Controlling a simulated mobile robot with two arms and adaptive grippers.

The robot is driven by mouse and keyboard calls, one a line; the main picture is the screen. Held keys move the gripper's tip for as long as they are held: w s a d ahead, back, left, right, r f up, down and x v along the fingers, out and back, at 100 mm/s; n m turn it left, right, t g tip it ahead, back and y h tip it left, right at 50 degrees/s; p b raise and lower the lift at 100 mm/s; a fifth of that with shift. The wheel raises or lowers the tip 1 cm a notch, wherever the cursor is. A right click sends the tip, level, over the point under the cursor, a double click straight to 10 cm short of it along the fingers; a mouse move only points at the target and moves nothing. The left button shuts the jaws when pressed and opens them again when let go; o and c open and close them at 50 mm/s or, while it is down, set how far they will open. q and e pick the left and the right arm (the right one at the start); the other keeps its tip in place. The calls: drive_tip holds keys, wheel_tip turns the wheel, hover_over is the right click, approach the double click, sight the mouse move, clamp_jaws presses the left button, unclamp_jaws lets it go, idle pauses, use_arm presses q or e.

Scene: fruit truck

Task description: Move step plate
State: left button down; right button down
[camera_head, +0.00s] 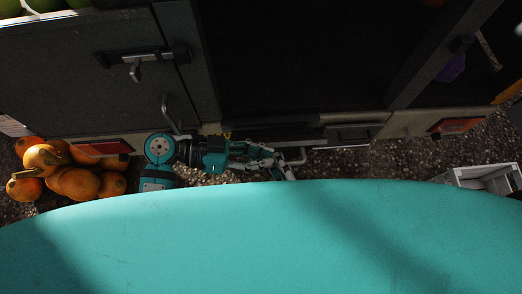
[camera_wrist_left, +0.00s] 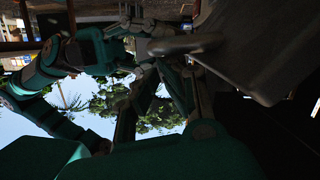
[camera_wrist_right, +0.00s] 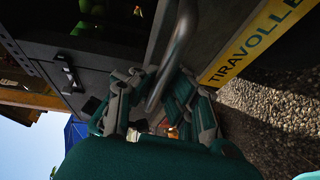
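The dark step plate (camera_head: 352,132) appears to be at the truck's rear edge, below the dark opening, with a grey tube handle (camera_head: 297,160) near its left end. My left gripper (camera_head: 280,165) is close to this handle. In the left wrist view a dark plate (camera_wrist_left: 255,55) and a grey tube (camera_wrist_left: 185,44) lie near the fingers (camera_wrist_left: 150,65); whether they grip the tube is unclear. In the right wrist view my right gripper (camera_wrist_right: 155,82) has its fingers apart, with a curved grey tube (camera_wrist_right: 175,50) between or just before them. I cannot place it in the head view.
A closed grey door (camera_head: 100,70) with a latch (camera_head: 135,68) is at left. Orange fruit (camera_head: 75,180) is piled on the gravel at left; a white crate (camera_head: 485,178) is at right. My teal body covers the bottom. A yellow lettered strip (camera_wrist_right: 250,45) runs along the truck.

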use_arm(q)
drive_tip(key=shift+s+f, duration=0.2)
use_arm(e)
drive_tip(key=shift+w+r, duration=0.2)
drive_tip(key=shift+r, duration=0.3)
use_arm(q)
drive_tip(key=shift+s, duration=0.1)
use_arm(e)
drive_tip(key=c, duration=1.4)
unclamp_jaws()
drive_tip(key=shift+s, duration=0.1)
drive_tip(key=shift+o, duration=0.3)
drive_tip(key=shift+f, duration=0.1)
use_arm(q)
drive_tip(key=shift+r, duration=0.1)
